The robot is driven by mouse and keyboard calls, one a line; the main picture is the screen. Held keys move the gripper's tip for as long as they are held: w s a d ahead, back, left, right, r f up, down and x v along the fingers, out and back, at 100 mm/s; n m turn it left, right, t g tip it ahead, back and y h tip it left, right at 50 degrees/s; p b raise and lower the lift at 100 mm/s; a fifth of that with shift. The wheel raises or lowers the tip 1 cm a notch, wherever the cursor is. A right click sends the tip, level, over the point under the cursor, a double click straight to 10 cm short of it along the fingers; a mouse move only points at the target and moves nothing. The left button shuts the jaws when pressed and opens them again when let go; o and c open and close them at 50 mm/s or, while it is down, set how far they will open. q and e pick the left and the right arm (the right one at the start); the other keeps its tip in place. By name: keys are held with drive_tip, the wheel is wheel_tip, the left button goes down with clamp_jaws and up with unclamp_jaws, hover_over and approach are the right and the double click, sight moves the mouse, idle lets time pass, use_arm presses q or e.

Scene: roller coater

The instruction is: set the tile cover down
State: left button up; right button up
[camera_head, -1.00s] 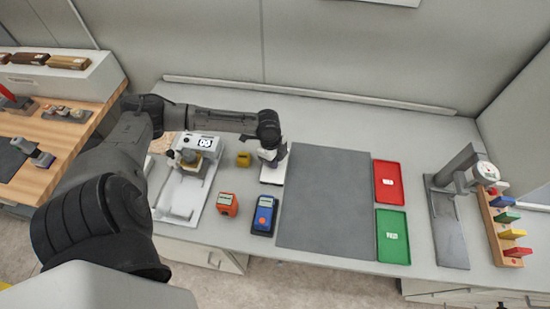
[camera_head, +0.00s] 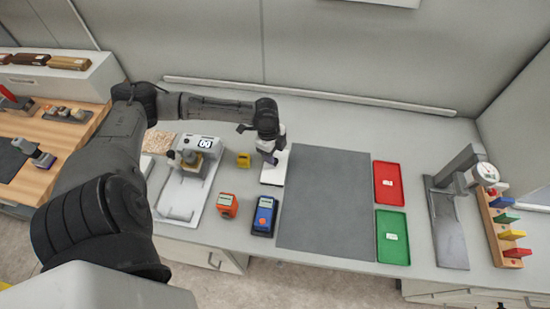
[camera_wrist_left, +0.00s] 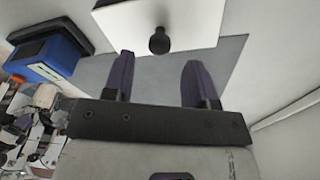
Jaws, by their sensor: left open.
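The tile cover is a white square plate (camera_head: 273,176) with a black knob. It lies on the light grey bench just left of the dark grey mat (camera_head: 325,200). In the left wrist view the cover (camera_wrist_left: 200,22) is at the top, with its knob (camera_wrist_left: 159,42) pointing toward me. My left gripper (camera_head: 271,158) hovers at the cover's far part in the head view. Its two purple fingers (camera_wrist_left: 157,72) are open and empty, apart from the knob, which appears just beyond their tips. My right gripper is not in view.
A blue device (camera_head: 263,215), an orange device (camera_head: 227,205) and a yellow block (camera_head: 243,160) stand near the cover. A white machine (camera_head: 190,185) is further left. Red (camera_head: 389,183) and green (camera_head: 393,237) trays, a stand (camera_head: 448,225) and a coloured rack (camera_head: 503,228) are right.

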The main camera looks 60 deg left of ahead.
use_arm(q)
wheel_tip(320, 180, up, 8)
drive_tip(key=a, duration=0.1)
drive_tip(key=shift+s, duration=0.3)
idle(0.6)
idle(0.7)
idle(0.3)
